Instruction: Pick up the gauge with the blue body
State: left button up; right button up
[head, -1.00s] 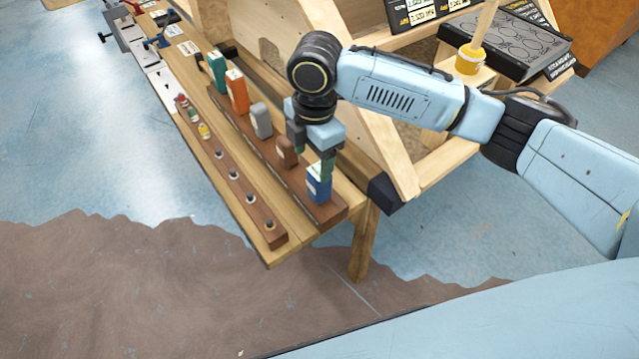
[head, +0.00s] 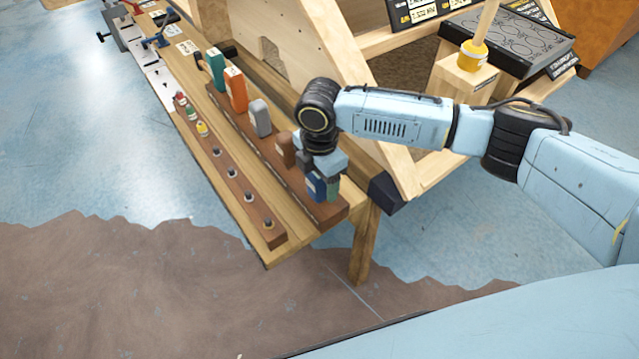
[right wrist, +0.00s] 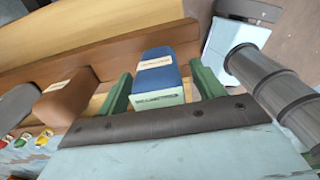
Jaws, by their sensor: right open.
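The gauge with the blue body (head: 315,186) stands at the near end of the dark wooden rack (head: 328,218) on the bench. In the right wrist view this blue gauge (right wrist: 160,73) has a pale label on its top and another on its near face. My right gripper (head: 323,184) is open and low over the gauge, hiding part of it in the head view. In the right wrist view the right gripper (right wrist: 163,88) has one green finger on each side of the blue body, with narrow gaps showing. My left gripper is not in view.
A brown gauge (head: 286,149) stands close beside the blue one. Grey (head: 260,118), orange (head: 236,91) and teal (head: 216,70) gauges follow along the rack. A strip with several small knobs (head: 233,173) runs along the bench's left side. A wooden frame (head: 390,150) rises to the right.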

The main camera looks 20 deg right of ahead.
notch_tip(320, 180, down, 2)
jog(key=shift+f, duration=0.1)
jog(key=c, duration=1.2)
jog(key=shift+c, duration=0.3)
jog(key=shift+r, duration=0.2)
